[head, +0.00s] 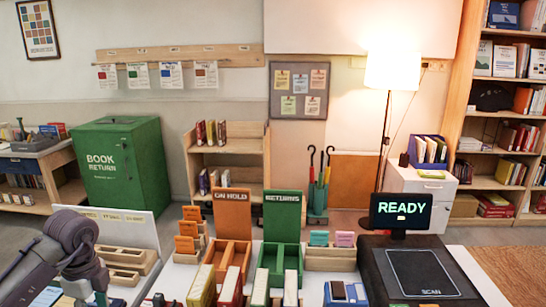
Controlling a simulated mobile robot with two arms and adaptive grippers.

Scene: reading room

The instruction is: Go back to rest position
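My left arm comes in from the left, with its grey wrist bent down over the near left of the table. The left gripper (88,285) is low at the bottom left, and whether its fingers are open or shut cannot be made out. My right gripper is not in view. A book scanner (420,272) with a black "READY" screen (401,210) is at the right of the table. An orange "ON HOLD" bin (233,215) and a green "RETURNS" bin (282,217) stand upright in the middle, with several books in front of them.
A wooden tray (122,262) lies close to my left arm. Small orange card holders (187,229) and a pink-and-teal card rack (330,256) stand on the table. Behind are a green book return box (122,165), a lamp (392,70) and shelves (470,125).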

